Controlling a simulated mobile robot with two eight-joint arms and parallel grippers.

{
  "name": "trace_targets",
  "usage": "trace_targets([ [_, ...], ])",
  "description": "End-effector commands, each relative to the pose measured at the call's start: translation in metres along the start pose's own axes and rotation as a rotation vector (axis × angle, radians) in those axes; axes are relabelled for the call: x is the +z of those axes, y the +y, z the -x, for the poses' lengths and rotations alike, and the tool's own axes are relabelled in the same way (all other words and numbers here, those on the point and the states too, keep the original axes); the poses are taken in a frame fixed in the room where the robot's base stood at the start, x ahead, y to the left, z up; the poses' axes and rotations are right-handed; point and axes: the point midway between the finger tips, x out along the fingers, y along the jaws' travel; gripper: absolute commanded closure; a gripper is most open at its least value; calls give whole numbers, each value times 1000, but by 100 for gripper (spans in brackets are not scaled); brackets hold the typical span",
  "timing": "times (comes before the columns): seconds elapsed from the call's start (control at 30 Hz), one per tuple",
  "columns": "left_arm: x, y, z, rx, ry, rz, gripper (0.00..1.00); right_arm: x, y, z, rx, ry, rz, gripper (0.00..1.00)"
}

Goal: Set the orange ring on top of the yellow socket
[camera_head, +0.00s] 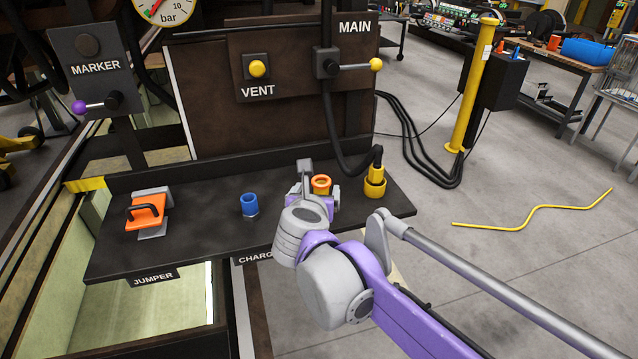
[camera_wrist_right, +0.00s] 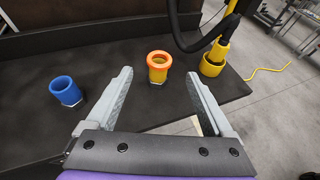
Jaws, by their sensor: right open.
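The orange ring (camera_head: 321,181) sits on top of the yellow socket (camera_wrist_right: 158,76) on the dark shelf; it shows clearly in the right wrist view (camera_wrist_right: 159,57). It looks level there, with its hole facing up. My right gripper (camera_wrist_right: 158,77) is open and empty, its fingers apart on the near left and right sides of the socket. In the head view my right gripper (camera_head: 320,181) partly hides the socket. I cannot tell whether a finger touches it. My left gripper is not in view.
A blue socket (camera_head: 249,204) stands to the left on the shelf (camera_head: 200,237), with an orange-handled jumper (camera_head: 147,211) further left. A black hose ends in a yellow plug (camera_head: 375,177) at right. The MAIN lever (camera_head: 350,66) and VENT button (camera_head: 257,69) are on the panel behind.

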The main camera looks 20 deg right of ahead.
Motion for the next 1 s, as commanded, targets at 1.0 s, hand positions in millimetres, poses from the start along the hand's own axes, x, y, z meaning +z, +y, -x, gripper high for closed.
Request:
trace_targets([
  [1.0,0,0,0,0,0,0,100,-90,23,104,443,-632,1888,14],
])
